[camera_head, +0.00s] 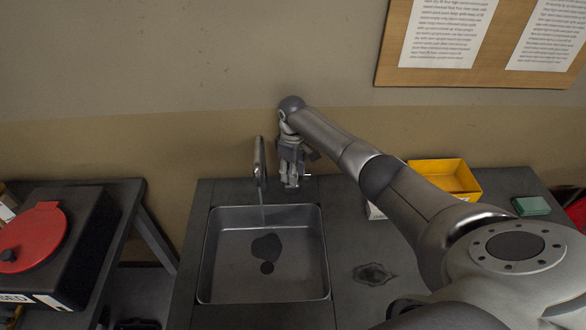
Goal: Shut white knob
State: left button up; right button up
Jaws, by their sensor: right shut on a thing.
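The faucet (260,163) stands behind the sink (213,258), and a thin stream of water (262,214) runs from it into the basin. My right gripper (291,183) is just right of the faucet, pointing down at the back edge of the counter. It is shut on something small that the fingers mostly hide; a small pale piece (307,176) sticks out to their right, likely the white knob. My left gripper is not in the view.
A yellow bin (446,176) and a green sponge-like block (531,206) sit on the counter at the right. A dark stain (374,274) marks the counter right of the sink. A black box with a red lid (36,235) stands on a separate table at the left. The wall rises close behind the faucet.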

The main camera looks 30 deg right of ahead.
jog(key=m+p, duration=0.1)
jog(key=m, duration=0.1)
jog(key=m+p, duration=0.2)
jog(key=shift+a+r, duration=0.15)
jog(key=shift+r, duration=0.05)
jog(key=shift+f+m+p, duration=0.1)
jog(key=shift+m+p, duration=0.7)
jog(key=shift+m, duration=1.3)
jog(key=shift+w, duration=0.1)
jog(key=o, duration=1)
jog(key=shift+f, duration=0.1)
notch_tip(320, 180, up, 12)
jog(key=shift+r, duration=0.1)
